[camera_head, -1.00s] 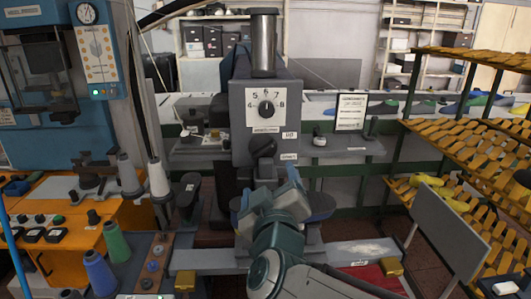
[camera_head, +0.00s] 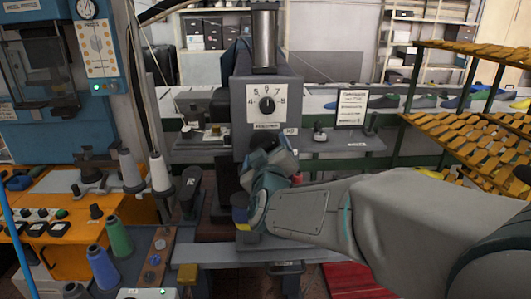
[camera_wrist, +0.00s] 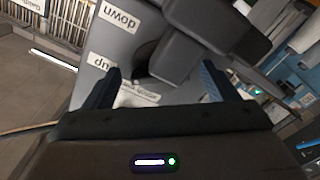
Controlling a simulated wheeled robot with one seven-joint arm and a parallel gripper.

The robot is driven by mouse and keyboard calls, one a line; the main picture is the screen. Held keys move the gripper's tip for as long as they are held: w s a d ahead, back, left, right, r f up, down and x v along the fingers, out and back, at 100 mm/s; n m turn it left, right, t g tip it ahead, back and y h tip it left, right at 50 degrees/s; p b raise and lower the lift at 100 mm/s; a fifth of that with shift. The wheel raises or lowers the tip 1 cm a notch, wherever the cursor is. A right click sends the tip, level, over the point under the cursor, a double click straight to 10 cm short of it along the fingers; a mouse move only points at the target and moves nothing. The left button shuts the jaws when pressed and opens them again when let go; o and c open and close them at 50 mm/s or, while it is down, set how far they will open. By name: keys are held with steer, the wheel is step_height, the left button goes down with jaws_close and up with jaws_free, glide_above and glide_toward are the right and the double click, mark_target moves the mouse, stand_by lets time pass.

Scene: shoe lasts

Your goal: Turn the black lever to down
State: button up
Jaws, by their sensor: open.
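The black lever (camera_wrist: 183,58) shows large and dark in the wrist view, in front of my gripper. My gripper (camera_wrist: 160,72) is open, with one finger to each side of the lever's near part; I cannot tell whether either finger touches it. Labels reading "down" (camera_wrist: 125,17) and "up" (camera_wrist: 101,62) appear upside down on the grey panel beside the lever. In the head view my gripper (camera_head: 264,152) is at the front of the grey machine (camera_head: 240,125), below the dial (camera_head: 267,105), and hides most or all of the lever.
A shelf (camera_head: 350,142) with a framed sign (camera_head: 351,109) extends right of the machine. Yellow racks (camera_head: 470,130) stand farther right. Thread spools (camera_head: 119,236) and an orange workbench (camera_head: 70,250) are at left. A grey crossbar (camera_head: 225,252) runs below my arm.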

steer(key=c, duration=1)
steer(key=shift+b, duration=0.3)
steer(key=m+b, duration=0.2)
steer(key=shift+f+m+b, duration=0.25)
steer(key=shift+m+b, duration=0.05)
steer(key=shift+m, duration=0.1)
steer(key=m+b, duration=0.3)
steer(key=shift+a+m, duration=0.1)
steer(key=shift+m, duration=0.2)
steer(key=m+b, duration=0.3)
steer(key=m, duration=0.1)
steer(key=shift+a, duration=0.1)
steer(key=shift+a+r+m+b, duration=0.15)
steer(key=shift+m+b, duration=0.6)
steer(key=shift+m, duration=1.05)
